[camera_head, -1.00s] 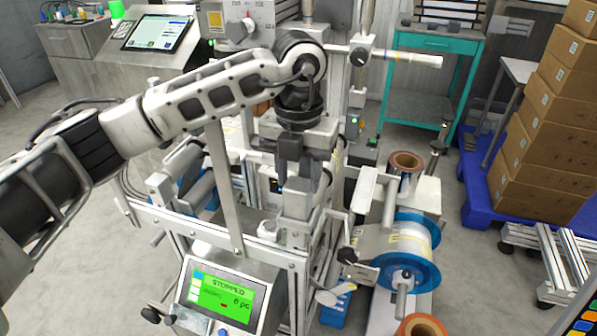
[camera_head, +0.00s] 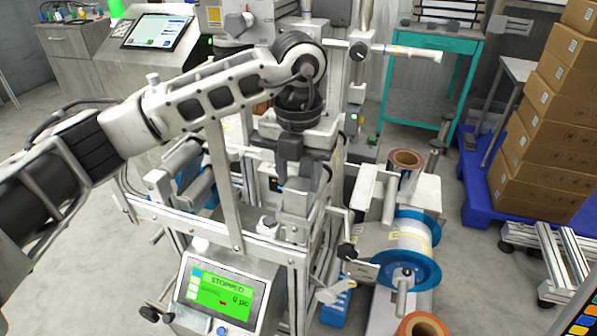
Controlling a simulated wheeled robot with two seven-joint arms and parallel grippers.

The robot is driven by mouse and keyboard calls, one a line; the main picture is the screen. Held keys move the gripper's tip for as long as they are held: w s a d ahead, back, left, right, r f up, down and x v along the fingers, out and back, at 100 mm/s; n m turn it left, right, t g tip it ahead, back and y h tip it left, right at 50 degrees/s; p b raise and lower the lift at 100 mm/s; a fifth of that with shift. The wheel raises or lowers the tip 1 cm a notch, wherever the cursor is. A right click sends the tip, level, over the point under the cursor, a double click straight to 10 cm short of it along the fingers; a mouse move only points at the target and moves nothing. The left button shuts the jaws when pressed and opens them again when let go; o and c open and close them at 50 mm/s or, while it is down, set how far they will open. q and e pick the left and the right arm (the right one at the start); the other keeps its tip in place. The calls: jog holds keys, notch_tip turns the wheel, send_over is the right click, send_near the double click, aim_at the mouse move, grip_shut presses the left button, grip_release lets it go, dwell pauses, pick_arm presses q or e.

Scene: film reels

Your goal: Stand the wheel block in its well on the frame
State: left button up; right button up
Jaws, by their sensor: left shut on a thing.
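My left gripper (camera_head: 302,178) points straight down over the machine frame (camera_head: 232,243), near the middle of the head view. It is shut on a grey metal block, the wheel block (camera_head: 296,201), which stands roughly upright between and below the fingers. The block's lower end is just above or at the top of the frame, near a small white fitting (camera_head: 268,227). The well is hidden behind the block and the frame parts, so I cannot tell whether the block is in it. My right gripper does not show.
A control panel (camera_head: 223,290) reading STOPPED is in front. A blue-flanged reel (camera_head: 412,250) and a brown-cored roll (camera_head: 406,160) sit to the right. An upright bar (camera_head: 222,180) stands close to the left of the gripper. Stacked boxes (camera_head: 545,140) are at far right.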

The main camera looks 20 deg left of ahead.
pick_arm(q)
jog(key=shift+s+a+f+b, duration=0.15)
jog(key=shift+f+b, duration=0.45)
jog(key=shift+f, duration=0.3)
dwell(0.7)
jog(key=o, duration=1.2)
notch_tip(320, 180, up, 8)
jog(key=p, duration=0.5)
jog(key=shift+r, duration=0.15)
jog(key=shift+r+p, duration=0.3)
jog(key=shift+r, duration=0.35)
